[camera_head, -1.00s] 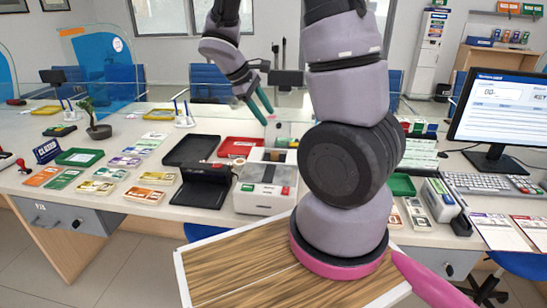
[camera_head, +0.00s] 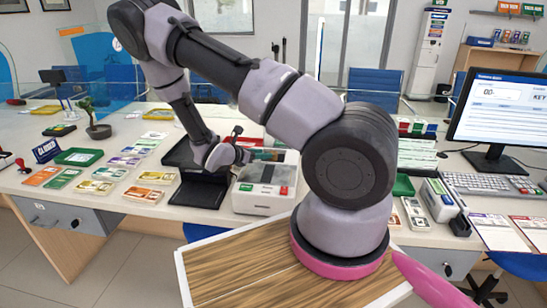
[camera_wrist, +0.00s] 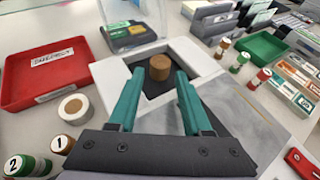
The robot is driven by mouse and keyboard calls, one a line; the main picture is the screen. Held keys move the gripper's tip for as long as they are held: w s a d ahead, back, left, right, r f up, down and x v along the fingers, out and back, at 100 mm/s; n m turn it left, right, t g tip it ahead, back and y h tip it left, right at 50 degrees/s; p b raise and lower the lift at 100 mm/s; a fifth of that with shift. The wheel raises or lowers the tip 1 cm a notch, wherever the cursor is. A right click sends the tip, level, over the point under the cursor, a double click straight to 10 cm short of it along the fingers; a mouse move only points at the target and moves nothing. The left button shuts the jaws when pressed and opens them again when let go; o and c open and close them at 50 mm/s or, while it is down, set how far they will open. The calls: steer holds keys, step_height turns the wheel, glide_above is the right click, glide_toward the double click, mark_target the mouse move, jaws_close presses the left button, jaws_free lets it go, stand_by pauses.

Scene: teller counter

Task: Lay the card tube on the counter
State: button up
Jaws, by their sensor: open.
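A brown cylinder (camera_wrist: 159,68), which looks like the card tube, stands upright in the dark recess of a white-framed unit (camera_wrist: 205,66) in the wrist view. In the head view I cannot make the tube out. My gripper (camera_wrist: 161,84) is open, with its two teal fingers spread and nothing between them. The brown cylinder shows just beyond the fingertips, in line with the gap; I cannot tell how far off it is. In the head view the gripper (camera_head: 268,155) is low over the back of the white machine (camera_head: 262,190). The counter (camera_head: 140,212) is light-coloured.
In the wrist view, a red tray (camera_wrist: 43,70) and a pale ring-shaped roll (camera_wrist: 73,106) lie left. Numbered rolls (camera_wrist: 60,146) stand lower left. Small rolls (camera_wrist: 240,62) and a green tray (camera_wrist: 262,46) are right. A black device (camera_head: 200,190) stands beside the machine.

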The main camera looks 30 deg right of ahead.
mark_target(274, 152)
steer(key=x, duration=0.7)
steer(key=shift+w+d, duration=0.1)
steer(key=shift+d, duration=0.05)
jaws_close()
